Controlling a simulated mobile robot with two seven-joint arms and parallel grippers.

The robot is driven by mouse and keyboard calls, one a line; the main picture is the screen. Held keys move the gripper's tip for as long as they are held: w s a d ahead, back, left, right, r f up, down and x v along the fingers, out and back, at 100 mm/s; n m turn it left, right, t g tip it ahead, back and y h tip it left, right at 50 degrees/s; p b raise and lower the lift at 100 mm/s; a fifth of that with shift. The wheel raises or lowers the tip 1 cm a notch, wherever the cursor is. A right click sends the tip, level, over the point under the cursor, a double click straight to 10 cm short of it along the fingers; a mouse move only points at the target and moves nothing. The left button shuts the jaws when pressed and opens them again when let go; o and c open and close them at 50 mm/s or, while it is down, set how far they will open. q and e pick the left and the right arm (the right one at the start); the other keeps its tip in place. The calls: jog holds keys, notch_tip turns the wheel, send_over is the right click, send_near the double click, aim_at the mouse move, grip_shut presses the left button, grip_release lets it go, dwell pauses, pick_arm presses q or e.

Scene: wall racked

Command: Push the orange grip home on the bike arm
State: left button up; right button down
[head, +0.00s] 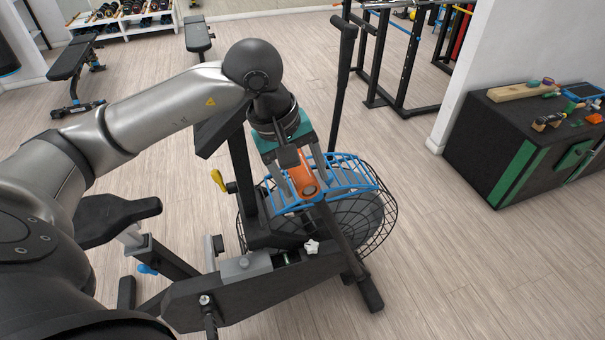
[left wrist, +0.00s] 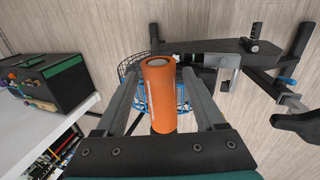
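The orange grip (head: 302,178) is a short tube on the exercise bike, and it also shows in the left wrist view (left wrist: 162,100) with one round end facing the camera. My left gripper (head: 302,172) reaches down over it, one finger on each side. In the left wrist view the fingers (left wrist: 160,85) look spread, with narrow gaps beside the grip, so it looks open. A dark bar shows right beside the grip; how far the grip sits on the bike arm is hidden. The bike's other arm (head: 341,85) stands upright behind. My right gripper is not in view.
The bike's caged fan wheel (head: 350,215) with blue slats (head: 350,172) lies just below and behind the grip. The bike seat (head: 118,215) is at the left. A dark cabinet (head: 475,150) with tools on top stands at the right. The floor between is clear.

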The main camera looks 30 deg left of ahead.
pick_arm(q)
grip_shut()
dwell(0.3)
dwell(0.3)
jog(key=shift+s+a+t+h+b, duration=0.1)
jog(key=shift+t+h+b, duration=0.5)
jog(key=shift+b, duration=1.9)
jog(key=shift+r, duration=0.1)
jog(key=shift+o, duration=1.2)
grip_release()
jog(key=v, duration=1.5)
